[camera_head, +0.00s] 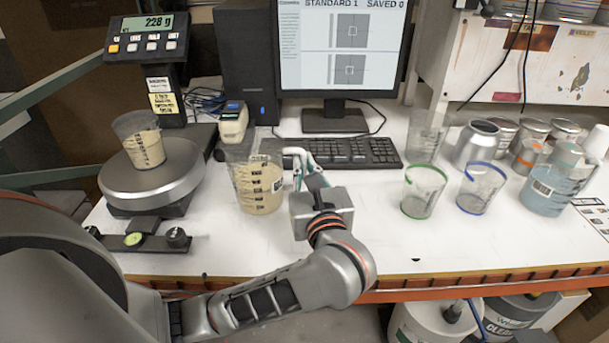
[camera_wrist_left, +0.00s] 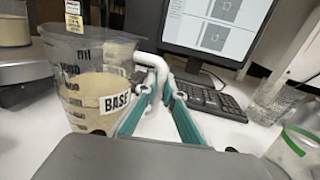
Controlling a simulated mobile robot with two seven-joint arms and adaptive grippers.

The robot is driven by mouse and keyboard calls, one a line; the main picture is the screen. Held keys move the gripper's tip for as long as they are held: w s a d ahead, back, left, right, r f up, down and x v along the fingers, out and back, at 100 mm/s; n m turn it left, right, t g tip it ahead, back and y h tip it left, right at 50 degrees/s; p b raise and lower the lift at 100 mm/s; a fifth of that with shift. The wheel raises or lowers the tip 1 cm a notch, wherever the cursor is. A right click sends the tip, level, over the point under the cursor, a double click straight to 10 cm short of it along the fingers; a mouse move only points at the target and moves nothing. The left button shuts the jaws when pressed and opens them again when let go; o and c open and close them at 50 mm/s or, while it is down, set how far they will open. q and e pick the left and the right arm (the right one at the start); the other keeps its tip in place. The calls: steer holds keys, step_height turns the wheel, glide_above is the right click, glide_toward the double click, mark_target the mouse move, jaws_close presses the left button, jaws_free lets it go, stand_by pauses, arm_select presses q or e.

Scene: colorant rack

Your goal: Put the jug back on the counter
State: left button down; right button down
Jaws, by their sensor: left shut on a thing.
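The clear jug (camera_head: 258,190) holds beige liquid and is upright at the left middle of the white counter (camera_head: 330,240). In the left wrist view the jug (camera_wrist_left: 85,105) has a "BASE" label and dark measuring marks. My left gripper (camera_head: 304,172) is to the right of the jug, shut on its white handle (camera_wrist_left: 150,68). The teal fingers show in the left wrist view on the handle. I cannot tell whether the jug's bottom touches the counter. My right gripper is not in view.
A scale (camera_head: 152,178) with a cup (camera_head: 142,140) of beige liquid is at left; its display (camera_head: 147,33) reads 228 g. A keyboard (camera_head: 345,152) lies behind the gripper. Green-rimmed (camera_head: 422,190) and blue-rimmed (camera_head: 480,187) cups and a jug of blue liquid (camera_head: 548,190) stand at right.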

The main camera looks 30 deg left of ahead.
arm_select(q)
steer(key=shift+f, duration=1.35)
steer(key=c, duration=2.2)
jaws_free()
steer(key=shift+o, duration=0.2)
steer(key=shift+d, duration=0.1)
steer(key=b+v, duration=0.1)
steer(key=v, duration=0.9)
steer(key=shift+s+d, duration=0.15)
steer(key=shift+s, duration=0.1)
steer(key=shift+s+d, duration=0.4)
steer(key=shift+s, duration=0.1)
